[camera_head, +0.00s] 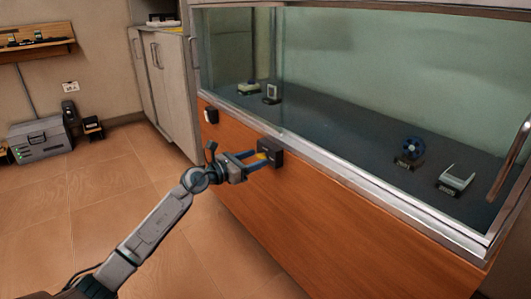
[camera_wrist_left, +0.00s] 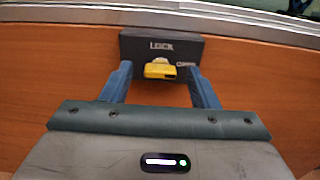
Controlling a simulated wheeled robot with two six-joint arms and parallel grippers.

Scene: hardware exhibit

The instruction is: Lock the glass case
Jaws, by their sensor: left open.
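The glass case (camera_head: 350,70) has a wood front panel below its glass and metal rim. A dark lock box (camera_head: 270,150) is fixed to that panel just under the rim. In the left wrist view the lock box (camera_wrist_left: 212,48) carries a "LOCK" label and a yellow knob (camera_wrist_left: 160,69). My left gripper (camera_head: 261,157) is open in front of the box. In the left wrist view its fingers (camera_wrist_left: 159,78) stand on either side of the yellow knob, with gaps on both sides. My right gripper is out of view.
A small white and black fixture (camera_head: 210,115) sits on the panel to the left. A metal handle (camera_head: 510,172) is at the case's right end. Small exhibits, including a blue fan (camera_head: 412,148), stand inside. The tiled floor (camera_head: 110,195) at left is clear.

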